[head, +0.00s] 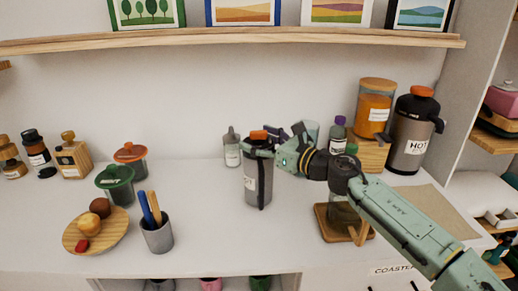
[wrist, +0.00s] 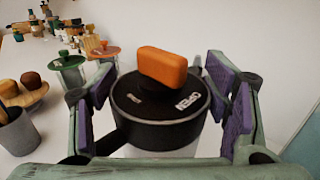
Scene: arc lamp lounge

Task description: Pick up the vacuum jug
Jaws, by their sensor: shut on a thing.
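A grey vacuum jug (head: 257,185) with a black lid, an orange top and a white label stands upright near the middle of the white counter in the head view. In the wrist view its round black lid (wrist: 135,108), marked OPEN, and its orange top (wrist: 162,66) fill the middle. My gripper (head: 262,148) reaches in from the right and is shut on this jug near its top, with purple pads on either side of it. I cannot tell whether its base touches the counter. A larger jug (head: 411,135) labelled HOT, also orange-topped, stands at the right.
A small bottle (head: 232,150) stands just left behind the held jug. A grey cup with pens (head: 157,237) and a wooden plate of fruit (head: 75,243) are at the front left. An amber canister (head: 373,112) and a wooden coaster (head: 322,222) are at right. A shelf (head: 230,39) runs above.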

